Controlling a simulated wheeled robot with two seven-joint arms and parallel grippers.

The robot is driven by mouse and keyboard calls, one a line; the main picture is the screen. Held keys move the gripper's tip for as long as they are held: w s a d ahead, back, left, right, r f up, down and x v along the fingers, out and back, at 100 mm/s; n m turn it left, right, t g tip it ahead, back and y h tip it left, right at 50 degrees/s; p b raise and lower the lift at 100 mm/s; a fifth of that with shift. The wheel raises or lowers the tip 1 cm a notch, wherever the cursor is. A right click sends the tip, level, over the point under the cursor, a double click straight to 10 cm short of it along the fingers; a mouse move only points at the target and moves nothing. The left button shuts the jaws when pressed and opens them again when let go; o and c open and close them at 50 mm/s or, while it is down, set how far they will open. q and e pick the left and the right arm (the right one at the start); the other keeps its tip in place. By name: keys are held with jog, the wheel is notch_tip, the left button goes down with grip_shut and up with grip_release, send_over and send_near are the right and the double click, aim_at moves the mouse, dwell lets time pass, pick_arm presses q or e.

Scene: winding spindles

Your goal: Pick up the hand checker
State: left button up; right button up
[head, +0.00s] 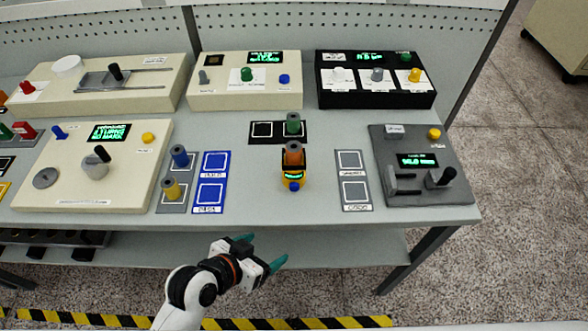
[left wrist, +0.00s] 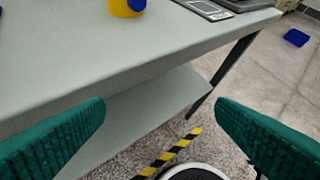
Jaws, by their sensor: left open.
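The hand checker (head: 292,179), a small yellow and dark device with a blue knob at its front, sits on the table near the front edge. An orange-brown spindle (head: 293,154) stands at its back; I cannot tell whether it is on or behind it. The checker also shows, cut off, at the top of the left wrist view (left wrist: 127,6). My left gripper (head: 262,252) is open and empty, in front of the table edge, short of the checker and slightly left of it. Its green fingers frame the lower left wrist view. My right gripper is not in view.
Blue pads (head: 210,181) lie left of the checker and grey pads (head: 354,192) right of it. A green spindle (head: 293,124) stands on a black pad behind. A grey gauge station (head: 420,165) is at right. A lower shelf (head: 340,248) runs under the table.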

pick_arm(q)
jog(key=w+d+r+t+h, duration=0.55)
jog(key=d+r+t, duration=0.25)
jog(key=d+r, duration=0.35)
jog(key=w+a+f+n+t+y, duration=0.1)
jog(key=n+y, duration=0.1)
jog(key=y, duration=0.2)
jog(key=w+a+f+n+y, duration=0.1)
jog(key=f+n+y, duration=0.1)
jog(key=y, duration=0.2)
jog(key=w+a+f+n+t+y, duration=0.1)
jog(key=a+n+y, duration=0.1)
jog(key=y, duration=0.2)
jog(key=shift+w+f+n+t, duration=0.2)
jog(key=shift+w+n+t, duration=0.1)
jog(key=shift+w, duration=0.1)
jog(key=shift+w+a+f+y, duration=0.1)
jog(key=shift+w+a+y, duration=0.05)
jog(key=shift+w+y, duration=0.1)
jog(key=w+p, duration=0.1)
jog(key=w, duration=1)
jog(key=shift+w+f, duration=0.15)
jog(key=shift+w, duration=0.1)
jog(key=shift+s, duration=0.1)
jog(key=shift+c, duration=0.7)
jog(key=c, duration=1.1)
notch_tip(320, 180, up, 10)
jog(key=shift+r+p, duration=0.1)
jog(key=shift+p, duration=0.9)
